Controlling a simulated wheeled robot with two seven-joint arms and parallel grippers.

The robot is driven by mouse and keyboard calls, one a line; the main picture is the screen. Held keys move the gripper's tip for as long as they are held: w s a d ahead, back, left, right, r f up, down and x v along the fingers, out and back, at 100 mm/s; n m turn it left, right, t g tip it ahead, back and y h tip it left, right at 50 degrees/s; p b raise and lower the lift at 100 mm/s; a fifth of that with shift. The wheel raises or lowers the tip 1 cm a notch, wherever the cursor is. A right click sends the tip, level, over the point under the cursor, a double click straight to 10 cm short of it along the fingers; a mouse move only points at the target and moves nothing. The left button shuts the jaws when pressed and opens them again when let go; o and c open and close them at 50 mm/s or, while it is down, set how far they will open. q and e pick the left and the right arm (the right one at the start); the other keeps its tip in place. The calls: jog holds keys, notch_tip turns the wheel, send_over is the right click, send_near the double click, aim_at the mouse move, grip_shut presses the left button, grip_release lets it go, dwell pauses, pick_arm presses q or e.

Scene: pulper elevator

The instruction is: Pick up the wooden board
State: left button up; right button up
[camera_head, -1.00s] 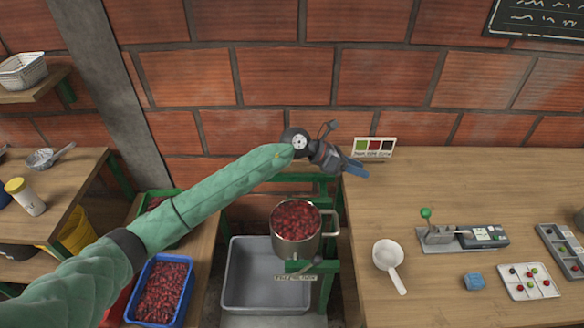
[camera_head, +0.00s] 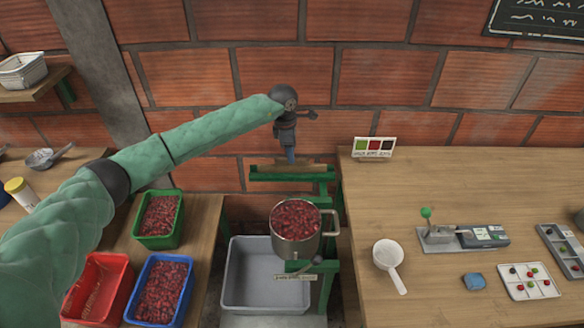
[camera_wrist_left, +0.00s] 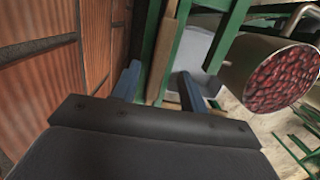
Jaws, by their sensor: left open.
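The wooden board (camera_head: 308,167) is a thin brown strip lying along the top of the green frame, behind the metal pot of red cherries (camera_head: 297,222). My left gripper (camera_head: 291,158) is open and points down at the board's left part. Its fingertips are close to the board, and I cannot tell whether they touch it. In the left wrist view, the open gripper (camera_wrist_left: 160,86) has its two blue fingers apart, with a narrow brown strip of the board (camera_wrist_left: 171,82) showing between them. My right gripper is out of view.
The green frame (camera_head: 262,176) stands close to the brick wall and beside the right table (camera_head: 440,190). A grey bin (camera_head: 232,280) is below. Red, green and blue crates (camera_head: 158,217) are at left. A colour card (camera_head: 374,147) stands on the table.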

aim_at(292, 165)
pick_arm(q)
jog(key=shift+f, duration=0.55)
jog(key=f, duration=0.4)
jog(key=shift+d+f, duration=0.1)
jog(key=shift+d, duration=0.1)
jog(key=shift+w+f, duration=0.1)
jog(key=shift+f, duration=0.15)
jog(key=c, duration=0.9)
grip_shut()
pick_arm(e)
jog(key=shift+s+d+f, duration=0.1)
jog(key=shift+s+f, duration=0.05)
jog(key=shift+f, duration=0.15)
